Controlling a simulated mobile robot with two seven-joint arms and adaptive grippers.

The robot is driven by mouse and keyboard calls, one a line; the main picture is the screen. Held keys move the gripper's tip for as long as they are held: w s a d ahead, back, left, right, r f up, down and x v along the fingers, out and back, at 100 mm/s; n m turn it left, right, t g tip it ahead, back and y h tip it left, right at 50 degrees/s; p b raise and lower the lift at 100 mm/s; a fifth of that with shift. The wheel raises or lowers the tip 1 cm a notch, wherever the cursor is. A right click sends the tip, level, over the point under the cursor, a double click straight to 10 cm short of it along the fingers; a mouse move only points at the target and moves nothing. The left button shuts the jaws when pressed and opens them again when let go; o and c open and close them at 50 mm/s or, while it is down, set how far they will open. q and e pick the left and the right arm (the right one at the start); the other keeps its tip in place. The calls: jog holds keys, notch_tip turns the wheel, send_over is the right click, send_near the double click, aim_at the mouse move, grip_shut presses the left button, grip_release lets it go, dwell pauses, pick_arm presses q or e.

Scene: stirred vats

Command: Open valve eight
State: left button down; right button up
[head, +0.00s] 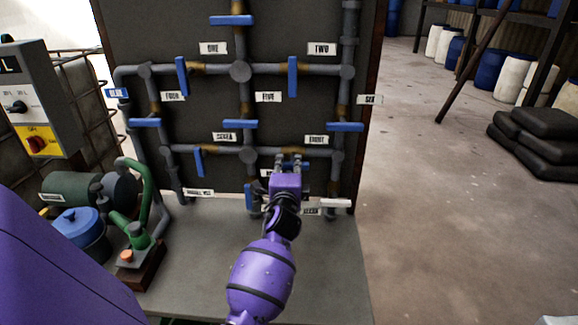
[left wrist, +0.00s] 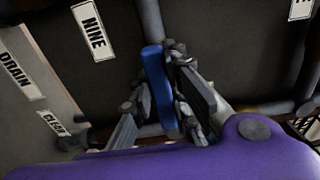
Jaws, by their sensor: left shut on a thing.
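The plate reading EIGHT (head: 316,139) is on the dark panel, above the lower horizontal pipe. My left gripper (head: 289,160) is at this pipe, just left of and below that plate. In the left wrist view, my left gripper (left wrist: 172,100) has its fingers on both sides of a blue valve handle (left wrist: 154,75) and is shut on it. The handle's long side runs roughly the same way as the pipe (left wrist: 150,20) beside it. In the head view the gripper hides most of this handle. My right gripper is in neither view.
Other blue handles are close by: one under plate FIVE (head: 240,124), one at the right pipe (head: 345,127), and one low beside my arm (head: 249,196). A white bar (head: 335,203) sits low right. A green pump (head: 140,235) stands left.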

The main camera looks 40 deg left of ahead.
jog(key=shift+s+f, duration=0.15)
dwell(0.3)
pick_arm(q)
jog(key=c, duration=1.7)
grip_release()
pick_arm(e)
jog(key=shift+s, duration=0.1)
pick_arm(q)
jog(key=shift+o, duration=0.2)
jog(key=shift+s+d, duration=0.15)
jog(key=shift+s, duration=0.1)
jog(key=v, duration=1.1)
jog(key=shift+s, duration=0.25)
